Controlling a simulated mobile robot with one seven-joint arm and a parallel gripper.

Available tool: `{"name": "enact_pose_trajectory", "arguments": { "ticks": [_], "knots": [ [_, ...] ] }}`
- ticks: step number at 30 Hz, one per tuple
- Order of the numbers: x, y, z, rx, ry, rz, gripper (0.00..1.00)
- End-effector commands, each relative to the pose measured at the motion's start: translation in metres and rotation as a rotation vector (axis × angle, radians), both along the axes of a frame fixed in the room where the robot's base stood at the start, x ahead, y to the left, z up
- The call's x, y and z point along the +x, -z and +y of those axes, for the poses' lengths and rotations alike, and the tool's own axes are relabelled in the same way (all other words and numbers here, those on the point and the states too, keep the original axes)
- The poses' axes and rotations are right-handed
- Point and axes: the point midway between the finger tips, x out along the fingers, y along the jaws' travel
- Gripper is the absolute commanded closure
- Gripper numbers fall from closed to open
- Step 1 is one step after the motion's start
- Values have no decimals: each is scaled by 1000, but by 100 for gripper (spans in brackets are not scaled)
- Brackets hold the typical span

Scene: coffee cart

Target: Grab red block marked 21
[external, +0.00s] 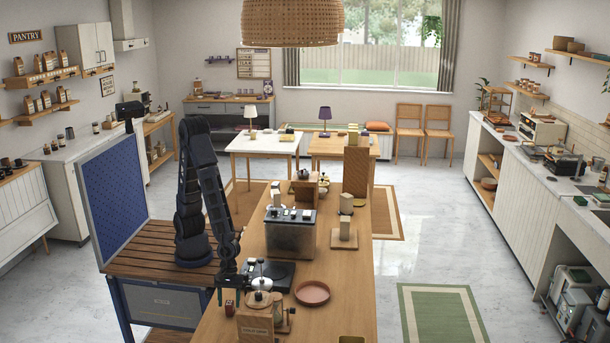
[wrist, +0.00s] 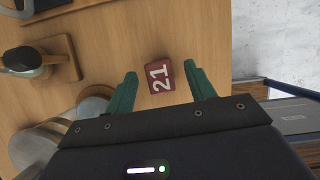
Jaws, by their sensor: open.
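The red block marked 21 (wrist: 159,77) lies on the wooden counter in the wrist view, with its white number facing up. My gripper (wrist: 159,82) is open, with its teal fingers on either side of the block and a gap showing on both sides. In the external view the small red block (external: 229,308) sits near the left edge of the counter. My gripper (external: 230,290) points down just above it there.
A wooden grinder-like item (external: 256,318) stands just right of the block. A terracotta dish (external: 312,292) and a dark scale-like base (external: 280,275) lie farther along the counter (external: 215,331). The counter's edge is close to the block.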

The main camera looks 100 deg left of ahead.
Motion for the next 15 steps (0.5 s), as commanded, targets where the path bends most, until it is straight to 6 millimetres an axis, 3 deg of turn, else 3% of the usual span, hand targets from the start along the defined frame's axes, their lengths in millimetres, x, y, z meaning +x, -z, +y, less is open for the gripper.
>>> {"name": "enact_pose_trajectory", "arguments": {
  "ticks": [6, 15],
  "knots": [
    [1, 23, -8, 1, -2, 1, 45],
    [1, 30, -11, 0, 0, -1, 45]
  ]
}}
